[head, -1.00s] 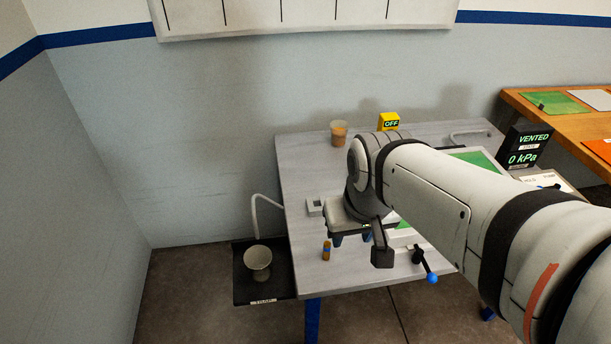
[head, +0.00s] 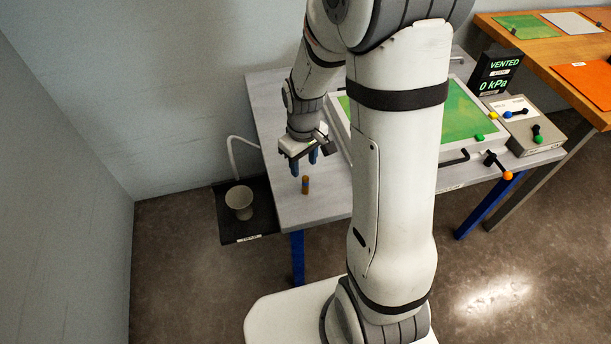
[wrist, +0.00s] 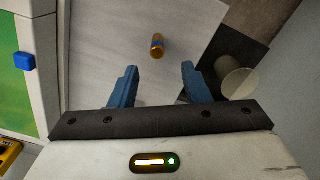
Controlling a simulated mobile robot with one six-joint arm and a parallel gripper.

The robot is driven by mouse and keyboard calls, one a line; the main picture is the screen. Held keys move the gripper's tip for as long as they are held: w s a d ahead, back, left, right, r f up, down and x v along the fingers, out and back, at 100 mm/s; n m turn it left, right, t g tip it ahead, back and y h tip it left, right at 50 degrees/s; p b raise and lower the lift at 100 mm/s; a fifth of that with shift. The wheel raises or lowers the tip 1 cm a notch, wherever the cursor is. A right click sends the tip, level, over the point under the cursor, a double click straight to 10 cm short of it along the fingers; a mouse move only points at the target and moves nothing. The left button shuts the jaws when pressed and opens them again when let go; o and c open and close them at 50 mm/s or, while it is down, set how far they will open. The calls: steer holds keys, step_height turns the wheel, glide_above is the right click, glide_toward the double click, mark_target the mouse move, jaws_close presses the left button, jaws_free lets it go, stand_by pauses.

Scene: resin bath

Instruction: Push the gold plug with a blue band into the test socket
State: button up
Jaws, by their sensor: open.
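The gold plug with a blue band (head: 305,185) appears to stand upright on the grey table near its left front corner. In the wrist view the plug (wrist: 157,46) lies beyond and between the fingertips, with nothing touching it. My gripper (head: 304,163) is open and empty, just above and behind the plug in the head view. Its two blue fingers (wrist: 160,68) are spread apart in the wrist view. I cannot make out the test socket in the current frames; the arm covers part of the table.
A black tray (head: 256,222) with a grey cup (head: 239,202) sits left of the grey table (head: 262,98). A green-topped frame (head: 460,115), a control box (head: 525,128) and a display reading VENTED, 0 kPa (head: 495,73) are at right. A wooden bench (head: 550,62) stands behind.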

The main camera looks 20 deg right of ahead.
mark_target(305, 177)
steer(key=shift+d+f, duration=0.2)
steer(key=shift+f, duration=3.65)
steer(key=shift+c, duration=0.5)
jaws_close()
